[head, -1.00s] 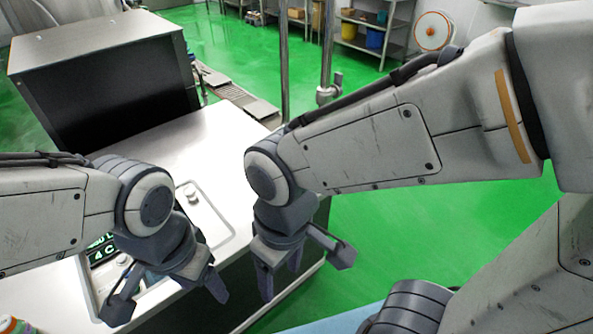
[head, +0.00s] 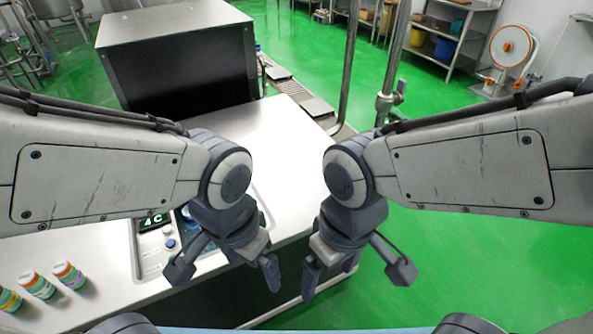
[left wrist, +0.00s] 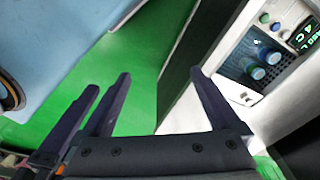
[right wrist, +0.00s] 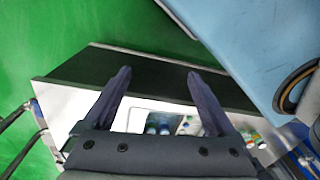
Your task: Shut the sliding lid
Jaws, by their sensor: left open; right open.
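A recessed cooler opening with blue-capped bottles (head: 190,222) is in the white counter in the head view, partly hidden behind my left gripper (head: 225,270). The bottles also show in the left wrist view (left wrist: 262,65). A pale panel beside them (left wrist: 236,92) looks like the sliding lid; the opening is uncovered over the bottles. In the right wrist view bottles (right wrist: 160,124) show between the fingers, beside a pale surface. My left gripper is open and empty above the counter's front edge. My right gripper (head: 352,272) is open and empty to its right. Neither visibly touches the lid.
A green 4 C display (head: 153,220) and buttons sit left of the opening. Several small labelled bottles (head: 38,285) stand at the counter's left. A black-fronted box (head: 185,65) stands at the back, with a conveyor (head: 300,95) behind. Green floor (head: 470,240) is clear at right.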

